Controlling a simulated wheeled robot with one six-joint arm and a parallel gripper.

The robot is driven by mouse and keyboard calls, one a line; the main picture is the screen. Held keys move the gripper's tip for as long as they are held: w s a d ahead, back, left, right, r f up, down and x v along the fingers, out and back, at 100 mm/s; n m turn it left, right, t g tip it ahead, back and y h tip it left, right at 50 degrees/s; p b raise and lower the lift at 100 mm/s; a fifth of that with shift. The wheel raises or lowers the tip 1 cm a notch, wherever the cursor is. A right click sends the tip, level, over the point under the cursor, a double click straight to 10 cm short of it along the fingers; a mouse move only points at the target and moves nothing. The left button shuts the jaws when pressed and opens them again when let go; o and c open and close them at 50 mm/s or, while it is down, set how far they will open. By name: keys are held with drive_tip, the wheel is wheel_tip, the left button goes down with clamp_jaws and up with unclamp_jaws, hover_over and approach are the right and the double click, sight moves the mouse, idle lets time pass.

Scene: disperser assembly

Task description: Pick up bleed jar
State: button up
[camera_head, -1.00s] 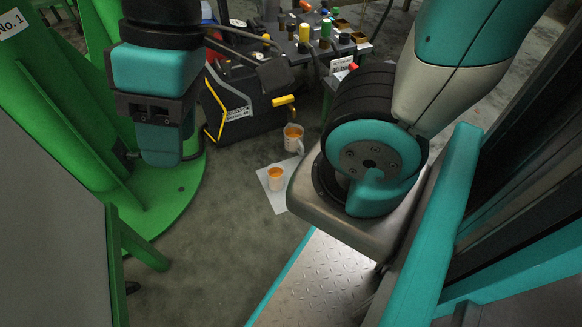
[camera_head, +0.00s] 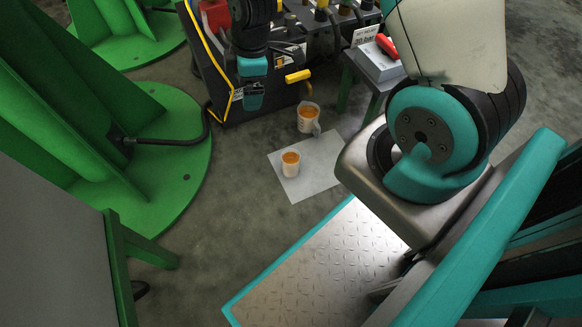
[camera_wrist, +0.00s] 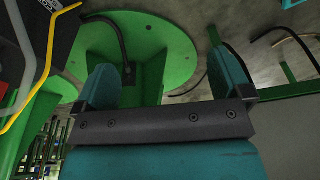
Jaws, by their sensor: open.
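Two light containers with orange inside are near the picture's middle in the head view. The small cup (camera_head: 291,168) stands upright on a white sheet (camera_head: 318,178) on the floor. The larger jug (camera_head: 309,121), with a handle at its right, stands at the sheet's far edge by the black machine. I cannot tell which is the bleed jar. My gripper (camera_head: 252,97) is above and left of both, apart from them, in front of the machine. In the wrist view my gripper (camera_wrist: 165,85) is open and empty, with green structure beyond its fingers. Neither container shows there.
The black machine (camera_head: 220,95) with a yellow edge and yellow handle (camera_head: 298,76) is close behind my gripper. A green round base (camera_head: 180,185) is at the left. A grey box with a red handle (camera_head: 379,61) is on a stand. Floor left of the sheet is clear.

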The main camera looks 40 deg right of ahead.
drive_tip(key=d+f+n+h+b, duration=0.1)
drive_tip(key=d+f+n, duration=0.35)
drive_tip(key=f, duration=0.75)
drive_tip(key=h+b, duration=0.1)
hover_over(291, 161)
drive_tip(key=s+a, duration=0.1)
drive_tip(key=s, duration=0.1)
wheel_tip(291, 161, down, 10)
drive_tip(key=shift+n+g, duration=0.4)
drive_tip(key=shift+n, duration=0.05)
drive_tip(key=f+b, duration=0.3)
drive_tip(key=f, duration=0.3)
drive_tip(key=f+b, duration=0.3)
drive_tip(key=f, duration=0.2)
drive_tip(key=shift+s+a+f+b, duration=0.1)
drive_tip(key=shift+a+f+b, duration=0.1)
drive_tip(key=shift+f+b, duration=0.2)
wheel_tip(291, 161, down, 6)
drive_tip(key=b, duration=0.4)
drive_tip(key=shift+a+r+b, duration=0.1)
drive_tip(key=shift+r+b, duration=0.1)
drive_tip(key=shift+b, duration=0.2)
drive_tip(key=shift+r, duration=0.15)
drive_tip(key=c, duration=1.1)
drive_tip(key=shift+o, duration=0.2)
drive_tip(key=shift+r, duration=0.1)
